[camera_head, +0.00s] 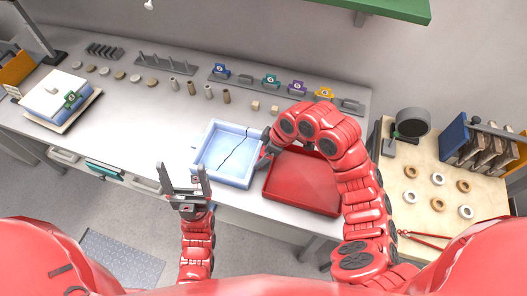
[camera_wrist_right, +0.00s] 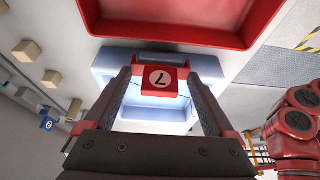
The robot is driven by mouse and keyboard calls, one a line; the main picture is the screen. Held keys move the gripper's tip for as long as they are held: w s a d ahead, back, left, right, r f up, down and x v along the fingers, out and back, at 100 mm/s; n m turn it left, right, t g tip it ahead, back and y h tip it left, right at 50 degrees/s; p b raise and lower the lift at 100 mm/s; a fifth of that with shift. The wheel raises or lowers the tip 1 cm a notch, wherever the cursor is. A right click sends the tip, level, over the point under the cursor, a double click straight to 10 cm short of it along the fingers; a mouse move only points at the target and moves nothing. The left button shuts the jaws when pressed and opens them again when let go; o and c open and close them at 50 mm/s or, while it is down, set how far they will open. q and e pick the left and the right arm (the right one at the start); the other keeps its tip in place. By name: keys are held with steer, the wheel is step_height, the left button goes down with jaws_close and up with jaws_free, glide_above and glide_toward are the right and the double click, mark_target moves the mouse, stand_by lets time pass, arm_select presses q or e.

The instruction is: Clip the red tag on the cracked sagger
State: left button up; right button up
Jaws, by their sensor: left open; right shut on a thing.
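The cracked sagger (camera_head: 228,152) is a pale blue-white square tray on the bench, with a dark crack line running across its floor. The red tag (camera_wrist_right: 160,81) bears a white disc with a mark like a 7. My right gripper (camera_head: 264,152) is at the sagger's right wall, shut on the red tag. In the right wrist view the tag lies between the fingertips, in front of the sagger (camera_wrist_right: 205,66); I cannot tell whether it touches the rim. My left gripper (camera_head: 184,178) is open and empty, near the sagger's lower left corner.
A red tray (camera_head: 303,182) stands just right of the sagger, partly under my right arm. A rack (camera_head: 245,80) of coloured tags and rows of small parts line the bench's back. A white sagger (camera_head: 57,95) with a green tag stands far left. The bench between is clear.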

steer(key=shift+f, duration=0.4)
steer(key=shift+s+d+f+b, duration=0.15)
steer(key=shift+s+f+b, duration=0.15)
steer(key=shift+f+b, duration=0.25)
steer(key=o, duration=1)
steer(key=shift+s, duration=0.1)
steer(key=shift+r, duration=0.15)
steer(key=shift+w+d+r+b, duration=0.2)
steer(key=shift+r+b, duration=0.05)
steer(key=shift+r, duration=0.4)
steer(key=shift+w+d+r+b, duration=0.15)
steer(key=shift+d+r+b, duration=0.05)
steer(key=shift+r, duration=0.4)
steer(key=p+v, duration=0.1)
steer(key=v, duration=1.4)
steer(key=shift+s+a+r+p, duration=0.1)
steer(key=shift+s+r+p, duration=0.15)
steer(key=shift+r+p, duration=0.1)
steer(key=shift+f, duration=0.1)
